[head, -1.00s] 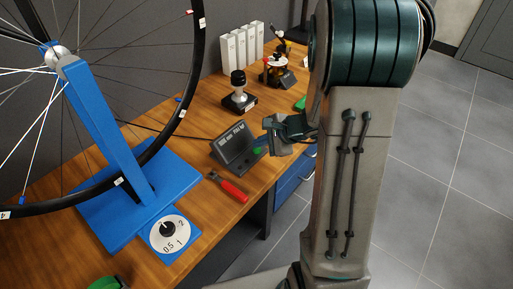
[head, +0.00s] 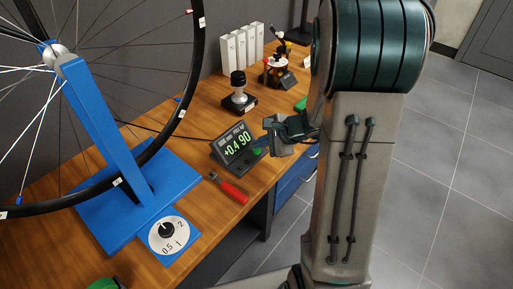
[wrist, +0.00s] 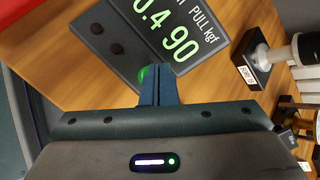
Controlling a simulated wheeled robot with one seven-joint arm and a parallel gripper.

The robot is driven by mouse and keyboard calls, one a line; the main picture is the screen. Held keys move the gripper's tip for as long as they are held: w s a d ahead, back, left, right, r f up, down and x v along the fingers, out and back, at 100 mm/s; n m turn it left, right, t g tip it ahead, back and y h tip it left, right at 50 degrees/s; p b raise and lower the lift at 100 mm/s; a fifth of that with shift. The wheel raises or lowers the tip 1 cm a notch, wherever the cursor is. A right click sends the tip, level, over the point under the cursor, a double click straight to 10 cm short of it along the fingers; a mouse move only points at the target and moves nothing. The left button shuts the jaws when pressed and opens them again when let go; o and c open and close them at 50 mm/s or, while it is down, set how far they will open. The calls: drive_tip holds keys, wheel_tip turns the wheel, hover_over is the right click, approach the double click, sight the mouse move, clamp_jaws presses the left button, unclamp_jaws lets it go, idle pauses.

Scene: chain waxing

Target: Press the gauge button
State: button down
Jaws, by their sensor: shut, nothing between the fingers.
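The gauge (head: 236,147) is a dark box with a sloped face on the wooden bench. Its screen is lit and shows green digits reading about +0.490, also large in the wrist view (wrist: 172,32) beside the words "PULL kgf". Its green button (head: 257,152) is at the right end of the face; in the wrist view the green button (wrist: 145,76) is partly hidden behind my fingers. My gripper (head: 265,146) is shut and empty, its fingertips (wrist: 155,75) at the button. They look to be touching it, but the contact itself is hidden.
A red-handled tool (head: 232,189) lies in front of the gauge. A black-knobbed device (head: 239,92) stands behind it. A blue wheel stand (head: 115,150) with a numbered dial (head: 172,236) is at left. White binders (head: 242,50) stand at the back.

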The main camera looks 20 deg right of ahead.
wheel_tip(320, 180, up, 6)
drive_tip(key=p, duration=0.4)
drive_tip(key=shift+r, duration=0.1)
